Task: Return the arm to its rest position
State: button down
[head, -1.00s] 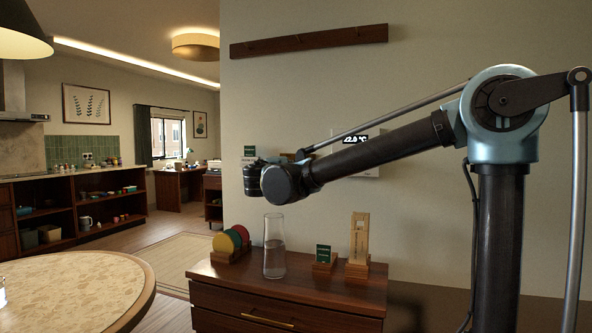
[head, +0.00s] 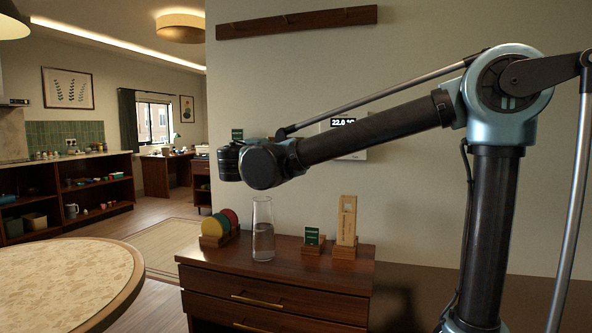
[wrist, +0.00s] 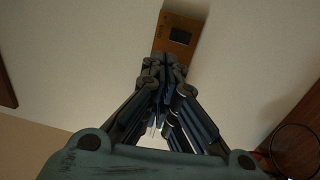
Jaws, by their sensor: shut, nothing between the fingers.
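My arm shows in the head view, its outer link slanting down to the left from the elbow, in front of the wall and above the wooden drawer chest (head: 285,275). Its fingers cannot be made out in the head view. In the wrist view my gripper (wrist: 164,66) has its fingers together, with nothing between them. The fingers point toward a pale surface with an orange-brown panel (wrist: 180,32) bearing a dark screen, just beyond the tips.
On the chest stand a glass carafe (head: 263,230), coloured discs in a holder (head: 219,229), a small green card (head: 312,237) and a wooden stand (head: 346,222). A round table (head: 65,275) is at lower left. A wall display (head: 343,140) sits behind my arm.

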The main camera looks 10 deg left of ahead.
jog(key=w+d+f+m+g+h, duration=0.1)
jog(key=w+d+f+g, duration=0.15)
jog(key=d, duration=0.45)
jog(key=w+d+f+m+g+h, duration=0.1)
jog(key=w+d+f+m+h, duration=0.1)
jog(key=d+f, duration=0.35)
jog(key=w+d+f+m+g+h, duration=0.1)
jog(key=w+d, duration=0.2)
jog(key=d, duration=0.6)
jog(key=s+d+f+m+g+h, duration=0.1)
jog(key=s+d+f+m+g, duration=0.15)
jog(key=d+f, duration=0.45)
jog(key=s+d+f+m+g, duration=0.1)
jog(key=d+f+g, duration=0.25)
jog(key=d, duration=0.65)
jog(key=s+d+f+m+g+y, duration=0.2)
jog(key=s+d+f+m+g, duration=0.25)
jog(key=s+d+f, duration=0.7)
jog(key=s+f+m+g+y, duration=0.1)
jog(key=s+f+m+y, duration=0.3)
jog(key=s+f, duration=0.7)
jog(key=shift+a+f+m+g, duration=0.25)
jog(key=shift+a+m+g, duration=0.05)
jog(key=shift+m, duration=0.2)
